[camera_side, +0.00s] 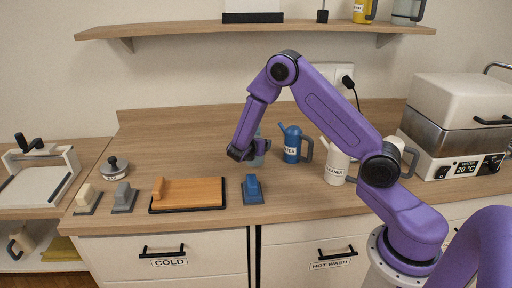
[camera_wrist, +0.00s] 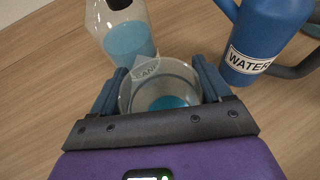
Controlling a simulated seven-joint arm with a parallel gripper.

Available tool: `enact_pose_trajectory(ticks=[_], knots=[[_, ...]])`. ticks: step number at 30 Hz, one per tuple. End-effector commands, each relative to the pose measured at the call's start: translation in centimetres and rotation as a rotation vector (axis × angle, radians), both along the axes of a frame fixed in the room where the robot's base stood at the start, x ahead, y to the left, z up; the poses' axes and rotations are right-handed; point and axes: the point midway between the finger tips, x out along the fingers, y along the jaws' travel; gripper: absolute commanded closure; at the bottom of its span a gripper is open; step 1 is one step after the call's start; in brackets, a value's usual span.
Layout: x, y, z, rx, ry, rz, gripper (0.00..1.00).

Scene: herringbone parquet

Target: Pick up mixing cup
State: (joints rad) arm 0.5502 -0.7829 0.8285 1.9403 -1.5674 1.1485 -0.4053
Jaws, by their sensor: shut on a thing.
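The mixing cup, a clear round cup (camera_wrist: 160,72), sits between my gripper's fingers in the wrist view, with a finger against each side. Something blue shows at its bottom; I cannot tell whether it is liquid inside. My gripper (camera_side: 248,152) is shut on it, low over the wooden counter in the side view. There the cup is mostly hidden by the fingers. I cannot tell whether it touches the counter. A clear bottle (camera_wrist: 128,38) with blue liquid stands just beyond the cup, very close to it.
A blue can (camera_wrist: 265,38) labelled WATER stands right of the cup, also in the side view (camera_side: 292,146). A white can (camera_side: 336,165) stands further right, before a white heated box (camera_side: 462,120). An orange board (camera_side: 188,193) and small stamps lie left. A shelf (camera_side: 200,29) hangs above.

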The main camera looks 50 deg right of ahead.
Motion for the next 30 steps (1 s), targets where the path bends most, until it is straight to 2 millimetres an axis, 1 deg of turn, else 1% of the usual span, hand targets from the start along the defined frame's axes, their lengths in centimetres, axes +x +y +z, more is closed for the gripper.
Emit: enact_pose_trajectory(ticks=[5,11,18,24,30], knots=[[0.0,0.0,2.5,0.001,-0.005,-0.001,0.58],[-3.9,1.3,2.3,-0.002,0.004,0.005,0.58],[-9.8,3.1,2.3,-0.002,0.005,0.006,0.58],[-14.5,4.4,2.3,-0.002,0.003,0.006,0.58],[-16.3,4.9,2.2,-0.001,0.001,0.002,0.58]])
